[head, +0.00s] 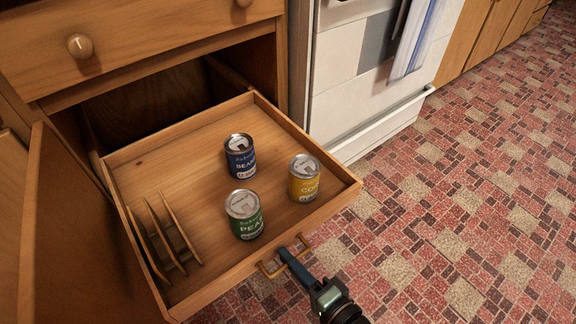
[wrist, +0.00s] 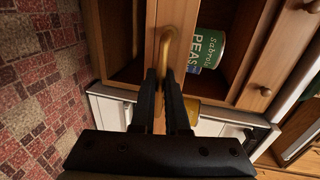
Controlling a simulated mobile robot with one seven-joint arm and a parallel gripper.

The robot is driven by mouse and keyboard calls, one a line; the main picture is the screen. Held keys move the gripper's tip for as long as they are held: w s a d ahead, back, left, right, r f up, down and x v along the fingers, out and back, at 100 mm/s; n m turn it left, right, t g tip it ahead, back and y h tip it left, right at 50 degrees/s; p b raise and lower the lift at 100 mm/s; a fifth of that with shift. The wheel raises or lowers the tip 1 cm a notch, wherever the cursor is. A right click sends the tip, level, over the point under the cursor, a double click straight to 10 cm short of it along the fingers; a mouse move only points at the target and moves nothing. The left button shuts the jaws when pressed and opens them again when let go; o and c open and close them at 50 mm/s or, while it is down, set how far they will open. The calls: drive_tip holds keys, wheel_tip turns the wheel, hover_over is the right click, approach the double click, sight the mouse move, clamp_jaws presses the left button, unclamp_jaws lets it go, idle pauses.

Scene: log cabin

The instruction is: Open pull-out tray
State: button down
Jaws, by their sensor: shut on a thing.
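The pull-out tray (head: 165,165) is a wooden tray extended well out of the lower cabinet. Its brass-coloured handle (head: 268,269) is on the front face and also shows in the wrist view (wrist: 167,40). My gripper (head: 286,254) is at the right part of the handle, shut on it. In the wrist view my gripper's dark fingers (wrist: 165,85) close around the handle, and the fingertips partly hide it. A blue can (head: 240,158), a yellow can (head: 303,180) and a green can (head: 245,216) stand upright on the tray.
Thin wooden dividers (head: 165,235) stand at the tray's left side. An open cabinet door (head: 70,235) is left of the tray. A closed drawer (head: 140,35) is above. A white oven (head: 365,75) with a hanging towel stands to the right. The tiled floor (head: 450,215) at right is clear.

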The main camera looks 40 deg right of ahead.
drive_tip(key=c, duration=1.2)
unclamp_jaws()
drive_tip(key=s+r+p, duration=0.1)
drive_tip(key=s, duration=0.3)
drive_tip(key=s+p, duration=0.1)
drive_tip(key=s, duration=0.3)
drive_tip(key=s+r+p, duration=0.1)
drive_tip(key=s, duration=0.3)
drive_tip(key=shift+s+d+r+p, duration=0.25)
drive_tip(key=shift+s+r+p, duration=0.05)
drive_tip(key=shift+s+p, duration=0.1)
drive_tip(key=shift+w, duration=0.1)
